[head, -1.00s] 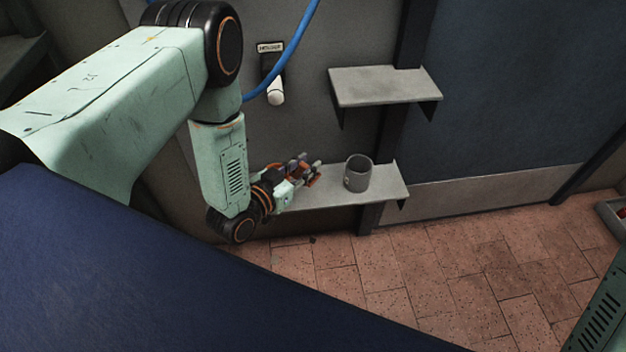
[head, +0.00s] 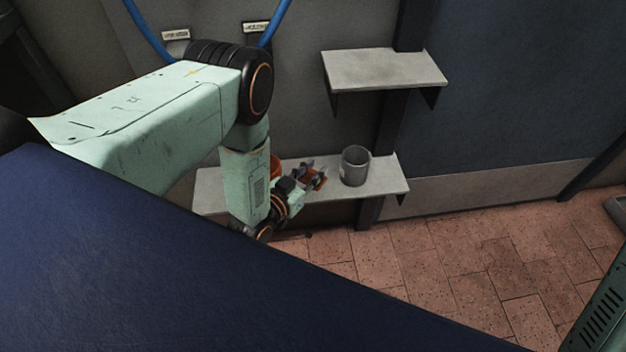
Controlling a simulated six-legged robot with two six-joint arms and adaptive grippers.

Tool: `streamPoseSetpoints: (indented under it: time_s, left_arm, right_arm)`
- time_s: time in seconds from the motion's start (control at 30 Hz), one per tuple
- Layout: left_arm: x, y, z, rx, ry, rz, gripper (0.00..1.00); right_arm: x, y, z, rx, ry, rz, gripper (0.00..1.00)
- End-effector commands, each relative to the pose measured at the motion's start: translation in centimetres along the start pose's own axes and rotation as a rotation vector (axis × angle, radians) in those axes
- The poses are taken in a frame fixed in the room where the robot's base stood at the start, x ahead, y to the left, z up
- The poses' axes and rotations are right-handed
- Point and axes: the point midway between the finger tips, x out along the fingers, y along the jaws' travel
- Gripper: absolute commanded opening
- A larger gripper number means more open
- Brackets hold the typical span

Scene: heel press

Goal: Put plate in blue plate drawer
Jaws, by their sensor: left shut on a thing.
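I cannot pick out a plate for certain. I see no blue plate drawer. My right gripper is out of view.
An orange-red thing (head: 275,166) is partly hidden behind my left forearm. An empty upper shelf (head: 385,70) is above. A blue hose (head: 276,22) hangs on the wall. Open tiled floor (head: 450,260) lies right.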

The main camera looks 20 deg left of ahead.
Motion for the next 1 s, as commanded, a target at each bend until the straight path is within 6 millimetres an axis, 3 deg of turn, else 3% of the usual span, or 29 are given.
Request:
streamPoseSetpoints:
  time_s: [0.2,0.57,0.6,0.87,1.0]
  left_arm:
    - [0.8,0.1,2.9,0.001,0.001,0.001,0.0]
    - [1.1,0.1,3.1,0.001,0.001,0.001,0.0]
    - [1.1,0.1,3.2,0.0,-0.001,0.001,0.28]
    - [1.0,0.1,3.1,0.0,-0.001,0.001,0.5]
    - [1.0,0.1,3.1,0.0,-0.001,0.001,0.5]
  right_arm:
    - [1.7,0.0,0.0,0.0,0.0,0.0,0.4]
    - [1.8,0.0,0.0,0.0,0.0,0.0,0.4]
    - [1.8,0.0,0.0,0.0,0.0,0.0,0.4]
    - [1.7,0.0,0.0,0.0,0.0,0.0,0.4]
    - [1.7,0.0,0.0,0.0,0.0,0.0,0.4]
